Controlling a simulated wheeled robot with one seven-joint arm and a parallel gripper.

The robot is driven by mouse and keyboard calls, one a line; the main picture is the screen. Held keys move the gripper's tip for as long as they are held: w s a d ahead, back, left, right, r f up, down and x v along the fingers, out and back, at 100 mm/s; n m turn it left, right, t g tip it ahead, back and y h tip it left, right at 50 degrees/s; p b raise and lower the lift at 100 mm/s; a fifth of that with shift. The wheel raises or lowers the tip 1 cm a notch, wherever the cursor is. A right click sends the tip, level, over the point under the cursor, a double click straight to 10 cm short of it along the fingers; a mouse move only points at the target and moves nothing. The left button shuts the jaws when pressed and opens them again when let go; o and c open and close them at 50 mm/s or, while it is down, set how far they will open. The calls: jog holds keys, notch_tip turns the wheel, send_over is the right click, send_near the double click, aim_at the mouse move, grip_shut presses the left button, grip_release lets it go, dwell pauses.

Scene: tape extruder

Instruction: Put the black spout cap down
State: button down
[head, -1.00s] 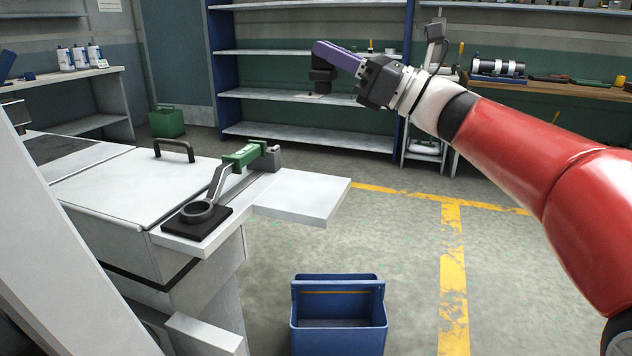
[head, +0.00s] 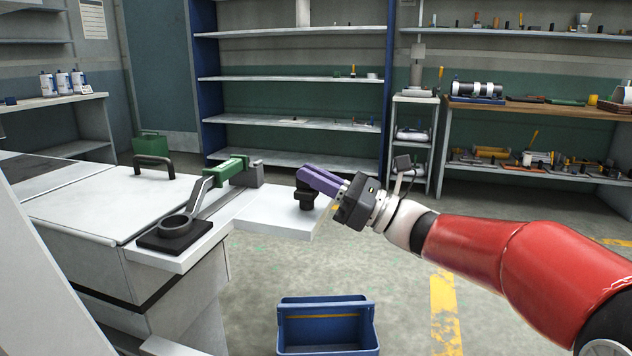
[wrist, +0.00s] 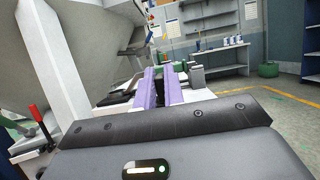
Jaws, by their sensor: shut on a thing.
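The black spout cap (head: 306,196) is held upright at the tips of my gripper's purple fingers. My gripper (head: 312,182) is shut on it. In the head view the cap overlaps the white side shelf (head: 268,216) of the machine, near its right end; I cannot tell whether its underside touches the shelf.
A blue open bin (head: 328,328) is on the floor below. Shelving (head: 290,78) stands behind. The shelf's surface between press and cap looks clear.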

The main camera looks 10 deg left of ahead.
jog(key=c, duration=1.5)
grip_release()
jog(key=w+v, duration=0.1)
jog(key=v, duration=1.1)
jog(key=s+f+n+g+h, duration=0.1)
jog(key=s+f+n+h, duration=0.8)
jog(key=s+f+h, duration=0.65)
jog(key=s+d+f+n+t+h, duration=0.1)
jog(key=s+d+n+t+h, duration=0.1)
jog(key=d+n, duration=0.3)
jog(key=s+d+f+n+t+h, duration=0.2)
jog(key=s+d+n+h, duration=0.2)
jog(key=d, duration=0.8)
jog(key=shift+s+f+n+t+h, duration=0.3)
jog(key=shift+s+n+h, duration=0.1)
jog(key=shift+n+h, duration=0.1)
